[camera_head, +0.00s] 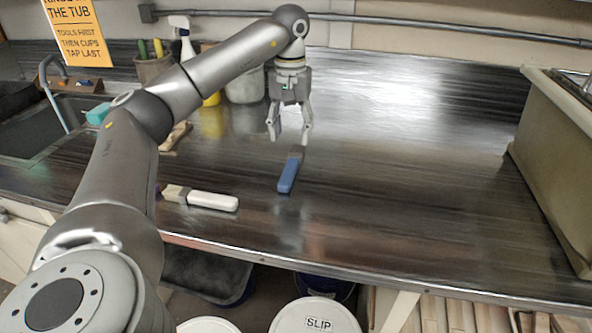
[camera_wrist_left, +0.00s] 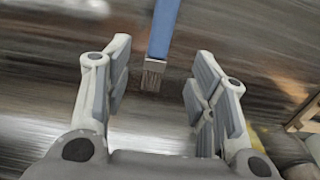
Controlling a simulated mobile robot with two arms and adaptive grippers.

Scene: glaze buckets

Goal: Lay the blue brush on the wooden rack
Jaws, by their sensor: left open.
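The blue brush (camera_head: 288,174) lies flat on the dark counter, its bristle end towards my left gripper. In the left wrist view the blue brush (camera_wrist_left: 163,30) shows its blue handle, metal band and brown bristles, between and beyond the fingers. My left gripper (camera_head: 290,136) is open and empty above the counter, just behind the brush and apart from it. Its spread fingers also show in the left wrist view (camera_wrist_left: 162,75). A pale wooden piece (camera_head: 176,137), partly hidden by my left arm, may be the wooden rack; I cannot tell for sure. My right gripper is out of view.
A white-handled brush (camera_head: 212,201) lies near the counter's front edge. Pots and a spray bottle (camera_head: 184,38) stand at the back left, beside a sink (camera_head: 30,125). A large pale bin (camera_head: 555,150) stands at the right. The counter's middle right is clear.

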